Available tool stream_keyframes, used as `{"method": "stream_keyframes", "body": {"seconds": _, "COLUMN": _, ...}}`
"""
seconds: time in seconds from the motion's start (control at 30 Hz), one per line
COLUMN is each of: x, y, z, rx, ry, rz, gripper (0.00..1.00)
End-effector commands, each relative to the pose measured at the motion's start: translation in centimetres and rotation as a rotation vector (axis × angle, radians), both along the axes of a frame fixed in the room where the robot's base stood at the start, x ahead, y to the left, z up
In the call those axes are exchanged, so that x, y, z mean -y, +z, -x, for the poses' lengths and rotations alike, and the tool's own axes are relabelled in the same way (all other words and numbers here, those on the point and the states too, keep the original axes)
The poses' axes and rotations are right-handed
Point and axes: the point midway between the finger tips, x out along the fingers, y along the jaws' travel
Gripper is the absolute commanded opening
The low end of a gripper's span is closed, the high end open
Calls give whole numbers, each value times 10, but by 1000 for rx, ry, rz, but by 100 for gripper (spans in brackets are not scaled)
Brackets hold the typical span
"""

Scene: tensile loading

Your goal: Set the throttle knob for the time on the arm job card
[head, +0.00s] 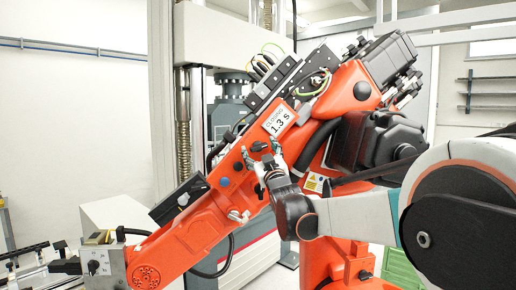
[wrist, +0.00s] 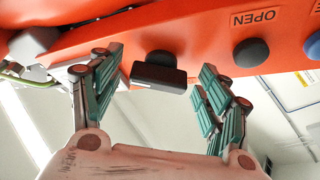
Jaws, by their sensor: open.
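The job card (head: 279,120) is a white label on the orange arm; it reads 1.3 s under a smaller word that looks like CLOSING. The throttle knob (wrist: 158,74) is a black bar-shaped knob with a short white mark, on the orange surface in the wrist view. My gripper (head: 261,152) is at the orange arm just below the card. In the wrist view my gripper (wrist: 160,76) is open, with one green-padded finger on each side of the knob. Gaps show on both sides, so the fingers look apart from it. The knob's scale cannot be read.
A black round button (wrist: 250,52) marked OPEN sits right of the knob in the wrist view. A blue button (wrist: 314,45) is at that view's right edge. Cables and black valve blocks (head: 272,88) lie along the arm above the card.

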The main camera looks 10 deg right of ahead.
Motion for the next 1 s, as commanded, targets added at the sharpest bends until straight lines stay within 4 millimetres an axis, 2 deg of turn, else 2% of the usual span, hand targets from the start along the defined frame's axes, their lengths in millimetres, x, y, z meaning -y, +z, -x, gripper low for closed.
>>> {"method": "stream_keyframes", "body": {"seconds": 0.37, "x": 0, "y": 2, "z": -5, "rx": 0, "ry": 0, "rz": 0, "gripper": 70}}
{"method": "stream_keyframes", "body": {"seconds": 0.57, "x": 0, "y": 2, "z": -5, "rx": 0, "ry": 0, "rz": 0, "gripper": 27}}
{"method": "stream_keyframes", "body": {"seconds": 1.0, "x": -1, "y": 1, "z": -5, "rx": 3, "ry": 1, "rz": -56, "gripper": 26}}
